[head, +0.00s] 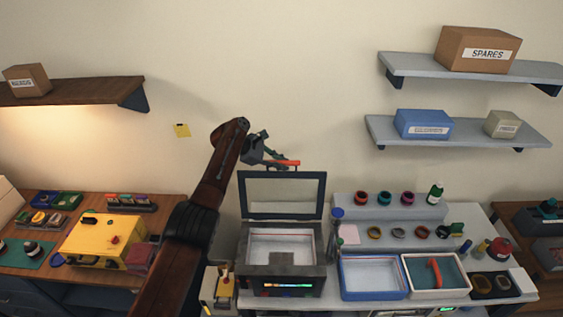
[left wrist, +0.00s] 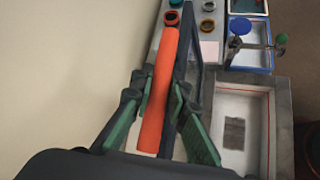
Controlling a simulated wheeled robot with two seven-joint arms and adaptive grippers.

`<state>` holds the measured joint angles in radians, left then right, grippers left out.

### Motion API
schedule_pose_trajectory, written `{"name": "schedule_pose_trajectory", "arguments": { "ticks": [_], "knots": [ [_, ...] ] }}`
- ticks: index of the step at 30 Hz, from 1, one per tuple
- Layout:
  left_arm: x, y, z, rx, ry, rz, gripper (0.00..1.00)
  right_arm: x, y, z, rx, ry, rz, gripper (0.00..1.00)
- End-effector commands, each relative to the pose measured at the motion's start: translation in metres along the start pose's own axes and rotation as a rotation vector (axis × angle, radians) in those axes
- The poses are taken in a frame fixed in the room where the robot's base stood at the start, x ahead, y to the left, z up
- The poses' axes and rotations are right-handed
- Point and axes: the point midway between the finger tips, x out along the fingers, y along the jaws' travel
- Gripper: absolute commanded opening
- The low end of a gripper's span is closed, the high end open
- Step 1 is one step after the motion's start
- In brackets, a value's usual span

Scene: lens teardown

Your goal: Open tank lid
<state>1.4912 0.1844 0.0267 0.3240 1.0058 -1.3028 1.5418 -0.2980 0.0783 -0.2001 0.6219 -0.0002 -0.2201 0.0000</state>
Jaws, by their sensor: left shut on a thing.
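The tank (head: 250,277) is a dark grey box with a pale basin, standing left of the middle of the bench. Its lid (head: 282,196), a clear pane in a dark frame, stands raised and roughly upright at the tank's back edge. My left gripper (head: 275,159) is above the lid's top edge, shut on the lid's orange handle (head: 288,163). In the left wrist view the orange handle (left wrist: 158,90) lies between the green-padded fingers. The dark lid frame runs beside it, and the open tank (left wrist: 257,125) shows to the right. My right gripper is not in view.
Right of the tank are a blue-rimmed tray (head: 373,292) and a white tray (head: 409,291). A yellow case (head: 95,240) sits on the left table. Shelves hang on the wall.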

Motion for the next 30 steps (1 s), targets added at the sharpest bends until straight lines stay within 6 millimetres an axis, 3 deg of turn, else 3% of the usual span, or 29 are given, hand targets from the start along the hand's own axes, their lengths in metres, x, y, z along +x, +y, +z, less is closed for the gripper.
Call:
{"name": "schedule_pose_trajectory", "arguments": {
  "ticks": [18, 19, 26, 30],
  "knots": [
    [-0.0013, 0.0024, 0.0015, 0.005, 0.000, 0.005, 0.00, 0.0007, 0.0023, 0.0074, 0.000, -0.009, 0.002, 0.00],
    [-0.0014, 0.0024, 0.0014, 0.005, 0.000, 0.005, 0.16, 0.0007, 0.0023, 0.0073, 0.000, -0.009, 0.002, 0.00],
    [-0.0008, 0.0009, 0.0001, 0.003, 0.001, 0.003, 0.32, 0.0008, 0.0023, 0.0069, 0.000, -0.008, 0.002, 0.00],
    [-0.0005, 0.0005, -0.0004, 0.002, 0.001, 0.002, 0.33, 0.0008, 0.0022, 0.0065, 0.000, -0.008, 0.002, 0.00]
  ]
}}
